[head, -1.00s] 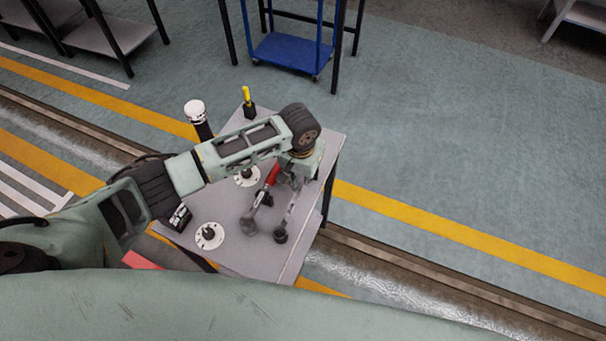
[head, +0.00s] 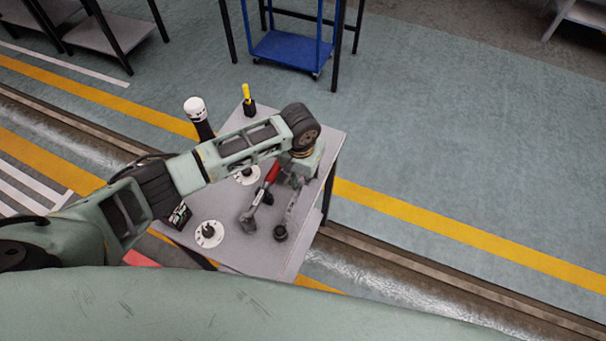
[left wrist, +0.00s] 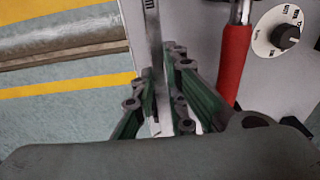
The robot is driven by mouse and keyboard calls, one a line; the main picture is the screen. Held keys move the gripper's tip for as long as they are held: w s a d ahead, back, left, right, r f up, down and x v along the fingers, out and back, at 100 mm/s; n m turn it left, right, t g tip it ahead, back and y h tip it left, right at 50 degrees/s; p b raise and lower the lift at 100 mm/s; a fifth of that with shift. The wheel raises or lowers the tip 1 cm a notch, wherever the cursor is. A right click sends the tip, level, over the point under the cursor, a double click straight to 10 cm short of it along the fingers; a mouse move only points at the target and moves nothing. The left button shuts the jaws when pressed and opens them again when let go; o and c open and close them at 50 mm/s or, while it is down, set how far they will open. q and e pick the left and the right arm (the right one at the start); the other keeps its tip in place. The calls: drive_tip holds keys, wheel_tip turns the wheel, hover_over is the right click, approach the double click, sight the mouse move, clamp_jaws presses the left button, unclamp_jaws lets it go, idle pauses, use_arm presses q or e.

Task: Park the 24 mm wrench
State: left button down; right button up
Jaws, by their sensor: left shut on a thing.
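My left gripper (head: 294,182) is low over the right part of the grey tabletop (head: 262,262). In the left wrist view its green-lined fingers (left wrist: 166,102) are shut on a long metal wrench (left wrist: 154,40). In the head view the wrench (head: 289,214) slopes from the gripper toward the near edge, by a round dark end. The fingers hide part of it, and its size marking is not readable. I cannot tell whether it touches the tabletop. My right gripper is not in view.
White discs with black knobs (head: 209,234), a white-topped black cylinder (head: 197,112) and a yellow-handled tool (head: 246,92) stand on the table. A blue cart (head: 288,48) stands behind.

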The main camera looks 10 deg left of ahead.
use_arm(q)
drive_tip(key=shift+f, duration=0.6)
drive_tip(key=c, duration=1.7)
unclamp_jaws()
drive_tip(key=shift+r, duration=0.1)
drive_tip(key=r, duration=0.8)
drive_tip(key=s+r, duration=0.1)
drive_tip(key=r, duration=0.2)
drive_tip(key=shift+s+r, duration=0.1)
drive_tip(key=shift+r, duration=0.3)
